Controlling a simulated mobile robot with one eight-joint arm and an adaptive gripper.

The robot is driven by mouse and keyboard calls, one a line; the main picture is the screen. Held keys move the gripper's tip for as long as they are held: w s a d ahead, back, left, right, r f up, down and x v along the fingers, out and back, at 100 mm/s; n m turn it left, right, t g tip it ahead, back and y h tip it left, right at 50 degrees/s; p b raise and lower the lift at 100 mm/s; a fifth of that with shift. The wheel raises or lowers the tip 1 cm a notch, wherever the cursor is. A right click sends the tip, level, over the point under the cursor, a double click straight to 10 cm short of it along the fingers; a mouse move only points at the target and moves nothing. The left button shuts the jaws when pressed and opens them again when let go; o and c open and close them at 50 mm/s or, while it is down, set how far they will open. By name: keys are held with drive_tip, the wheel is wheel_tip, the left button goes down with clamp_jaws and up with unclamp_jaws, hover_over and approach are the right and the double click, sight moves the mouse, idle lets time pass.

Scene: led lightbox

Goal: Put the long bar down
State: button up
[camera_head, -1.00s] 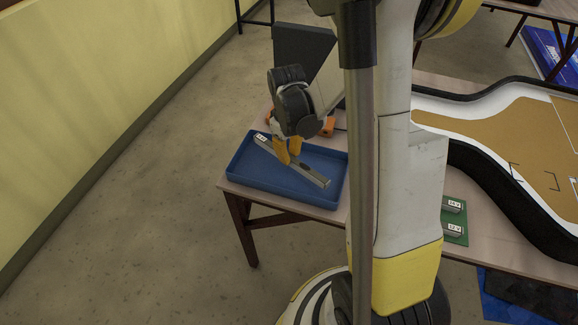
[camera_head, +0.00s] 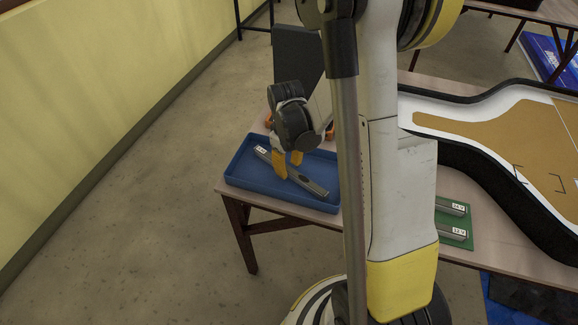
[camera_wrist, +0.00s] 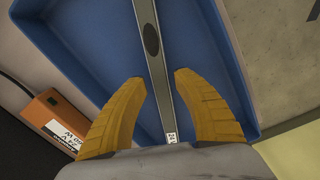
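The long bar (camera_head: 309,184) is grey, with a dark oval mark and a small white label at one end. It lies slantwise inside the blue tray (camera_head: 236,172), and it looks to be resting on the floor of the tray. My gripper (camera_head: 287,165) is over the label half of the bar. In the wrist view my gripper (camera_wrist: 158,78) is open, with a yellow finger on each side of the bar (camera_wrist: 150,35) and a gap to each. The labelled end runs under the gripper's body, at the bottom of that view.
An orange box (camera_wrist: 57,122) with a cable stands beside the tray. A green plate (camera_head: 455,222) with shorter labelled bars lies to the right on the table. A large black-rimmed case (camera_head: 470,160) stands behind it. My column hides part of the table.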

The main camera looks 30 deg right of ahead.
sight(288, 170)
wheel_tip(288, 170, up, 12)
drive_tip(key=p, duration=0.5)
drive_tip(key=s+a+r+m+t, duration=0.3)
drive_tip(key=s+a+r+t, duration=0.4)
drive_tip(key=s+a+r, duration=0.3)
drive_tip(key=shift+s+a+r, duration=0.4)
drive_tip(key=shift+a+r, duration=1.3)
drive_tip(key=shift+r, duration=0.25)
